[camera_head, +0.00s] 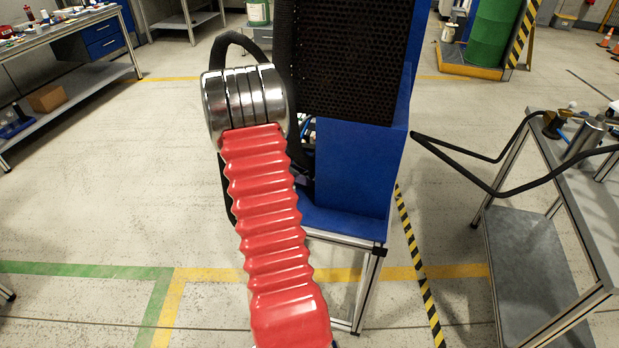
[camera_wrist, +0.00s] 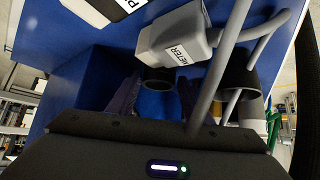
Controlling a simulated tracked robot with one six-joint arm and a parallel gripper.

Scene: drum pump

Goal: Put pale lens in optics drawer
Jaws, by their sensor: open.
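In the wrist view, my gripper (camera_wrist: 158,98) is open, with its two dark fingers apart in front of a blue surface. Between and just beyond the fingers is a short dark ring or tube end (camera_wrist: 158,80) under a grey meter housing (camera_wrist: 175,40). I cannot tell if the gripper touches anything. I cannot make out a pale lens in either view. No drawer marked for optics is readable. In the head view, my red-sleeved arm reaches toward the blue cabinet, and the gripper is hidden behind it.
The blue cabinet (camera_head: 352,165) with a black mesh panel (camera_head: 350,60) stands on a metal frame. Grey cables (camera_wrist: 215,75) hang close to the fingers. A bench with blue drawers (camera_head: 103,40) is at upper left, a steel cart (camera_head: 530,260) at right. Open floor lies left.

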